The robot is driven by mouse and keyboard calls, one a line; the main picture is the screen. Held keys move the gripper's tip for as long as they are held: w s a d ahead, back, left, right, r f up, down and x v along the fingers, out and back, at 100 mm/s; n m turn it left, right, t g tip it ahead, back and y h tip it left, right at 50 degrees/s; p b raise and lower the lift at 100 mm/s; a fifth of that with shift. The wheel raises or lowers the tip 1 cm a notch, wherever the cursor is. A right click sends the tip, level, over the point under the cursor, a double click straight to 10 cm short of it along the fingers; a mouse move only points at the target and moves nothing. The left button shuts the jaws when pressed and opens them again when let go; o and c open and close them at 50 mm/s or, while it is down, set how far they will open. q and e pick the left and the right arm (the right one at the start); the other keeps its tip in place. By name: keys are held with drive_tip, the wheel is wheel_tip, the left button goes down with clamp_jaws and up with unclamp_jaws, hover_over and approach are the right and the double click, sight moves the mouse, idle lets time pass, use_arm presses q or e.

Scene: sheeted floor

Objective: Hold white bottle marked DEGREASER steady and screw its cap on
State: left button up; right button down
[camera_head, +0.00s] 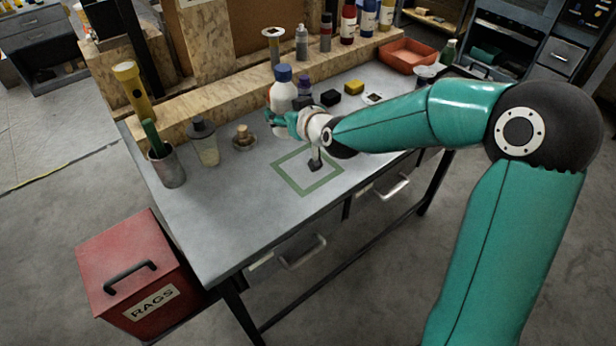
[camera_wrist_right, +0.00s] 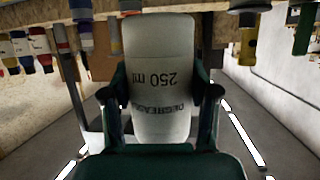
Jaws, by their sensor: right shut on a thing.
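In the right wrist view, a white bottle (camera_wrist_right: 160,55) stands between the fingers of my right gripper (camera_wrist_right: 155,92). Its print shows upside down there: "250 ml" and a partly hidden word that looks like DEGREASER. In the head view, my right gripper (camera_head: 284,120) reaches in from the right, low at a white bottle (camera_head: 283,92) with a blue cap (camera_head: 283,73) at its top. Whether the cap is tight cannot be told. My left gripper is not in view.
A green square outline (camera_head: 290,184) lies on the grey workbench (camera_head: 215,235), with a small dark object (camera_head: 315,166) inside. An orange tray (camera_head: 408,55) is at the back right. The front bench is clear.

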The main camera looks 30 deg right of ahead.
use_arm(q)
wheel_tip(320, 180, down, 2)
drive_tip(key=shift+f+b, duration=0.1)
drive_tip(key=shift+b, duration=0.5)
use_arm(e)
drive_tip(key=s+d+r, duration=0.1)
drive_tip(key=d+r, duration=0.4)
drive_tip(key=shift+s+r+h, duration=0.25)
drive_tip(key=shift+r+h, duration=0.05)
drive_tip(key=shift+h, duration=0.1)
drive_tip(key=shift+d, duration=0.1)
use_arm(q)
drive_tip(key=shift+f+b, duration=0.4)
drive_tip(key=shift+b, duration=0.05)
use_arm(e)
wheel_tip(320, 180, down, 16)
drive_tip(key=shift+f, duration=0.15)
wheel_tip(320, 180, down, 4)
drive_tip(key=shift+r, duration=0.1)
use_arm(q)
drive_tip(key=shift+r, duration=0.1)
